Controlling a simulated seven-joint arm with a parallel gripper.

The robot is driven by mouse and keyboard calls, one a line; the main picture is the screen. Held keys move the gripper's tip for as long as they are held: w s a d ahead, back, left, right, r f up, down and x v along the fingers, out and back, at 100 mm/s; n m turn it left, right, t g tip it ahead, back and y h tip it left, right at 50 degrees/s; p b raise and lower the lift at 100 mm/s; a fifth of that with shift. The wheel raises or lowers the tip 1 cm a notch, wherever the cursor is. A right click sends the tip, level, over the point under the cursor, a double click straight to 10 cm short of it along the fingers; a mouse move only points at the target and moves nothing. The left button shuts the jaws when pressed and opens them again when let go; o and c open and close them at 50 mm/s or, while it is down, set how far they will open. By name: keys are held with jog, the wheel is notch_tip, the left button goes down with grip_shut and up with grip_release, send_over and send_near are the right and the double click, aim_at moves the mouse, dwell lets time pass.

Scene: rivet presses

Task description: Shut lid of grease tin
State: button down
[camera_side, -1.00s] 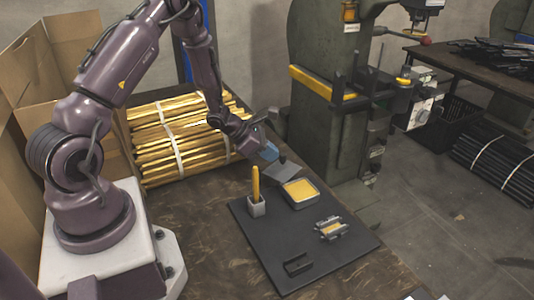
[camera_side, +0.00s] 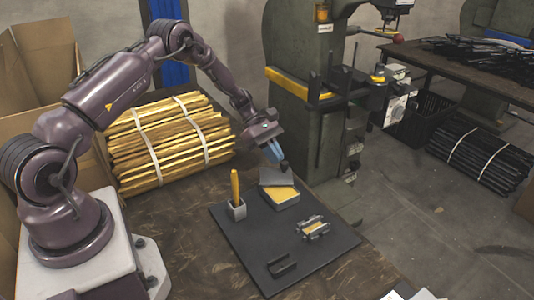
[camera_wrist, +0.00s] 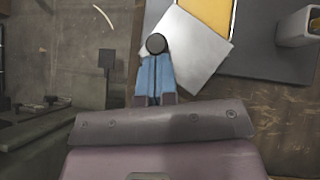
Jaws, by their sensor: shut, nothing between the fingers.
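The grease tin (camera_side: 284,200) is a grey square tin with yellow grease showing, at the back of the black mat. Its flat grey lid (camera_side: 274,178) is open at the tin's far side, tilted up and hiding part of the grease. The lid also shows in the wrist view (camera_wrist: 192,60), with the yellow grease (camera_wrist: 208,12) beyond it. My gripper (camera_side: 279,162) is shut and empty, its blue fingers pointing down at the lid's outer edge. A dark round knob (camera_wrist: 156,44) is at the fingertips; whether they touch it I cannot tell.
The black mat (camera_side: 245,245) also carries a grey holder (camera_side: 237,211) with a yellow stick, a small metal fixture (camera_side: 313,228) and a black bracket (camera_side: 281,266). Bundled yellow rods (camera_side: 165,145) lie behind left. The green press (camera_side: 300,125) stands close behind my gripper.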

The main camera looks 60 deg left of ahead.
aim_at(292, 184)
jog(key=d+m+g, duration=0.1)
jog(key=m, duration=0.1)
jog(key=w+d+m+g, duration=0.1)
jog(key=g, duration=0.1)
jog(key=shift+w+d+m, duration=0.1)
jog(key=shift+d+m, duration=0.1)
jog(key=shift+m, duration=0.2)
jog(key=d+m+g, duration=0.2)
jog(key=m, duration=0.1)
jog(key=shift+w+d+m+g+y, duration=0.1)
jog(key=shift+d+m+g+y, duration=0.1)
jog(key=shift+m+g+y, duration=0.15)
jog(key=shift+s+d+g, duration=0.25)
jog(key=shift+d, duration=0.85)
jog(key=shift+s+d+m+g+y, duration=0.15)
jog(key=shift+d+m+g+y, duration=0.2)
jog(key=shift+m, duration=0.4)
jog(key=shift+d, duration=0.1)
jog(key=shift+s, duration=0.1)
